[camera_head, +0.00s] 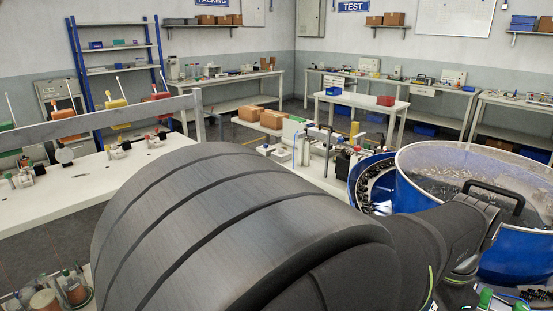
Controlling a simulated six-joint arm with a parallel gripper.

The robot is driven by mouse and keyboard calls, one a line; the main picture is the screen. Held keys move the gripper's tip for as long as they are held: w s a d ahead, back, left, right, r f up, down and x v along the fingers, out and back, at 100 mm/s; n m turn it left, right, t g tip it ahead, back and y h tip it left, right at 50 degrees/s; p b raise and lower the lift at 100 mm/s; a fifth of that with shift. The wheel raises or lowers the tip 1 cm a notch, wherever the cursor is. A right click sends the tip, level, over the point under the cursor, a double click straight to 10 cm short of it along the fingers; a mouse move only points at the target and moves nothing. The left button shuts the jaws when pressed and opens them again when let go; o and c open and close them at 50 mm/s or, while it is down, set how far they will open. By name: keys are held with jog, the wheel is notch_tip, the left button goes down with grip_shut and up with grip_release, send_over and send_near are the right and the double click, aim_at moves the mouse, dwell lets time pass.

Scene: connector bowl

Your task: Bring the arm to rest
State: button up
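A large dark grey ribbed form, which looks like part of my own arm, fills the front middle. A black jointed section runs from it to the right, in front of a large blue bowl (419,222). The bowl has a pale rim and many small metal-looking pieces inside. A black arched bar (497,190) shows over the bowl; I cannot tell what it belongs to. I cannot make out my gripper or its fingers in this view.
A smaller blue-sided bowl with dark parts (379,185) stands left of the large bowl. A white bench (60,208) with several small fixtures is at left. Small devices stand on a table (318,177) behind the arm. Grey floor shows farther back.

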notch_tip(320, 180, down, 17)
jog(key=shift+a, duration=0.1)
jog(key=shift+f, duration=0.2)
jog(key=m, duration=0.4)
jog(key=shift+r, duration=0.1)
jog(key=m, duration=0.6)
dwell(0.6)
jog(key=d+r+n+y, duration=0.2)
jog(key=d+r+n, duration=0.2)
jog(key=r, duration=0.4)
jog(key=d+r+n+y, duration=0.3)
jog(key=d+r+n, duration=0.15)
jog(key=r, duration=0.35)
jog(key=shift+n, duration=0.25)
jog(key=x, duration=1.7)
jog(key=shift+s+a+f, duration=0.2)
jog(key=shift+a, duration=0.1)
